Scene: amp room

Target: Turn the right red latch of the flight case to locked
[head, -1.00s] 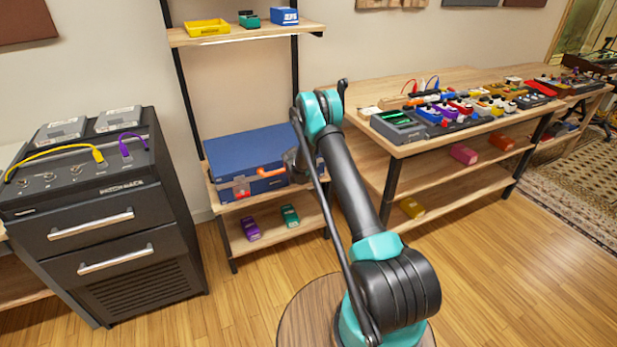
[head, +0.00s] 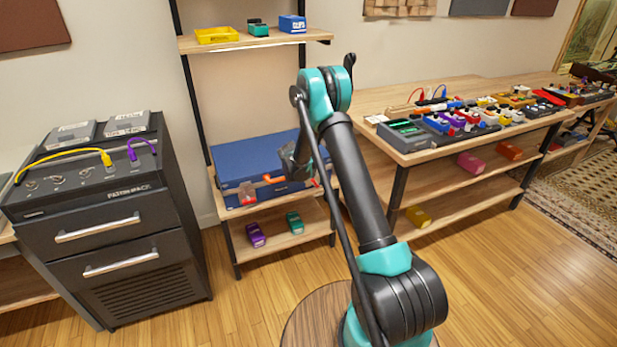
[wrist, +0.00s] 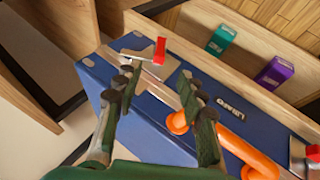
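The flight case (head: 255,157) is blue, with an orange handle (wrist: 250,155) on its front. It lies on a wooden shelf. The wrist view shows it roughly upside down. There, the right red latch (wrist: 160,50) is at the upper left, its red tab standing up from a metal plate. The other red latch (wrist: 313,153) is at the right edge. My gripper (wrist: 160,105) is open and empty over the case front, fingers spread. The right latch lies beyond the fingertips, apparently untouched. In the head view, my gripper (head: 294,160) partly covers the case's right side.
A purple pedal (head: 256,235) and a teal pedal (head: 295,223) sit on the shelf below. A shelf upright stands close to the case's right end. A black cabinet (head: 110,240) stands left, a pedal table (head: 430,150) right.

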